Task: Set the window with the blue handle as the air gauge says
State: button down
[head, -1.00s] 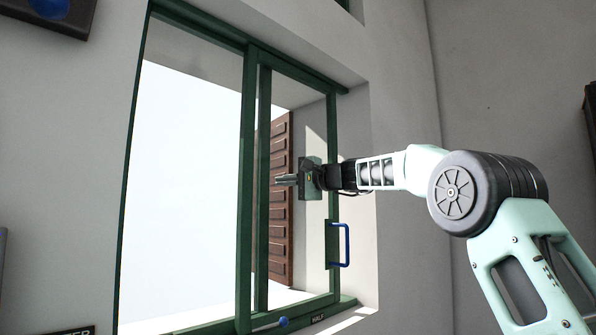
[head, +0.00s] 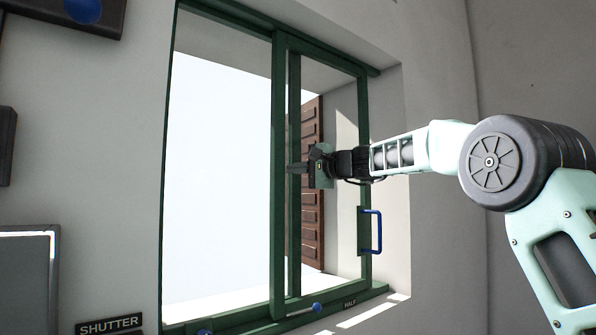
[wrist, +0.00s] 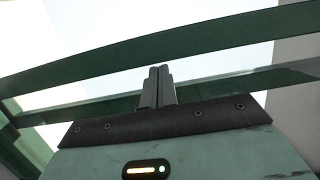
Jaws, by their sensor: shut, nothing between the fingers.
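The green-framed window has a sliding pane (head: 364,120) standing in the right part of the opening. Its blue handle (head: 378,232) is upright on the pane's right stile. The left part of the opening shows bright white. My gripper (head: 292,168) is shut and empty in front of the pane, near its left stile, above and left of the handle. In the wrist view the closed fingers (wrist: 157,86) point toward green frame bars (wrist: 215,88); I cannot tell whether they touch. No readable air gauge is in view.
A blue knob (head: 317,308) sits on the bottom rail beside a HALF label (head: 350,303). A SHUTTER label (head: 108,325) is on the wall at lower left. A dark box with a blue disc (head: 82,10) is at upper left. A brown shutter (head: 313,190) stands outside.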

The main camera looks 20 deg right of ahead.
jog(key=s+a+b, duration=0.1)
jog(key=s+a, duration=0.1)
jog(key=a, duration=0.5)
jog(key=s+a+b, duration=0.1)
jog(key=s+a, duration=0.2)
jog(key=a, duration=0.4)
jog(key=s+a+b, duration=0.1)
jog(key=s+a, duration=0.2)
jog(key=a, duration=0.5)
jog(key=shift+b, duration=0.35)
